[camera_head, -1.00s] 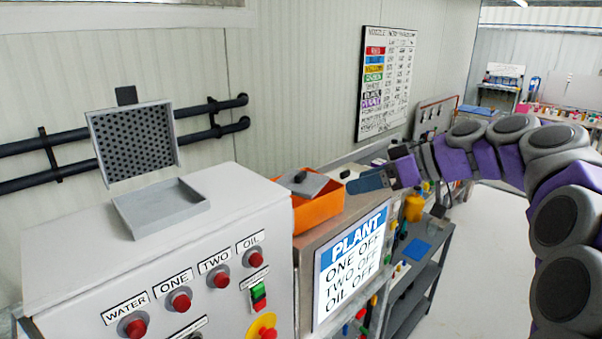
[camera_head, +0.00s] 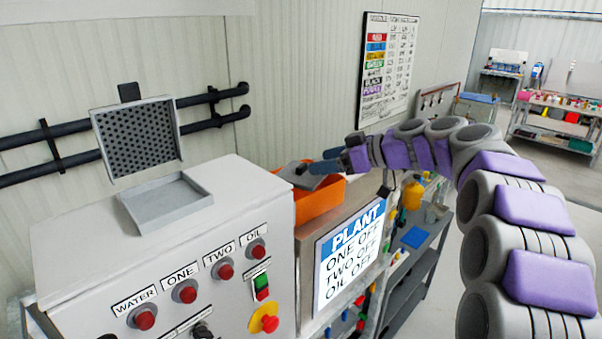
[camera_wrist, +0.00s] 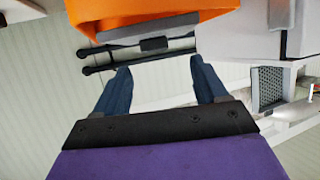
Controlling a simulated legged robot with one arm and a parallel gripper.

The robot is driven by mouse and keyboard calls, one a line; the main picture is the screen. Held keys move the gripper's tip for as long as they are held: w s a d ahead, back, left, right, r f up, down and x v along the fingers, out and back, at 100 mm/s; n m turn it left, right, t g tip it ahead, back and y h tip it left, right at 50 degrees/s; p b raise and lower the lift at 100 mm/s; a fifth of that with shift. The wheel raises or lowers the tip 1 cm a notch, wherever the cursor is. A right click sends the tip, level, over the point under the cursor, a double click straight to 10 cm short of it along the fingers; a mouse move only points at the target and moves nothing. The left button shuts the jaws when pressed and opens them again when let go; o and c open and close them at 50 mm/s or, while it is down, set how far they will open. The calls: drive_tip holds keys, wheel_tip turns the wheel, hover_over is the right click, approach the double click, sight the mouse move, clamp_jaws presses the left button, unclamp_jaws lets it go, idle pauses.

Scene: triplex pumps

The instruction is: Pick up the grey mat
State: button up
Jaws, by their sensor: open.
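A flat grey piece with a small dark knob or block on it (camera_head: 303,177), which looks like the grey mat, lies tilted across the top of an orange box (camera_head: 318,203). My gripper (camera_head: 322,161) points left, with its blue fingers apart, just above the right side of the box by the grey piece. I cannot tell the exact gap. In the wrist view, the open fingers (camera_wrist: 160,70) have nothing between them, and the orange box (camera_wrist: 150,15) fills the top.
A white console (camera_head: 90,255) with red buttons and an open grey tray (camera_head: 165,203) stands left of the orange box. A PLANT screen (camera_head: 348,255) is below the box. Black pipes (camera_head: 70,130) run along the wall behind. A shelf rack (camera_head: 415,240) stands to the right.

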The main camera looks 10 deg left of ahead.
sight(303, 165)
drive_tip(key=x, duration=0.3)
drive_tip(key=w+p+x, duration=0.1)
drive_tip(key=x, duration=0.1)
drive_tip(key=shift+s+d+f, duration=0.1)
drive_tip(key=shift+d+f, duration=0.1)
drive_tip(key=shift+d, duration=0.1)
drive_tip(key=shift+a, duration=0.4)
drive_tip(key=shift+d, duration=0.1)
drive_tip(key=c, duration=1.2)
wheel_tip(303, 165, up, 10)
drive_tip(key=shift+f, duration=0.1)
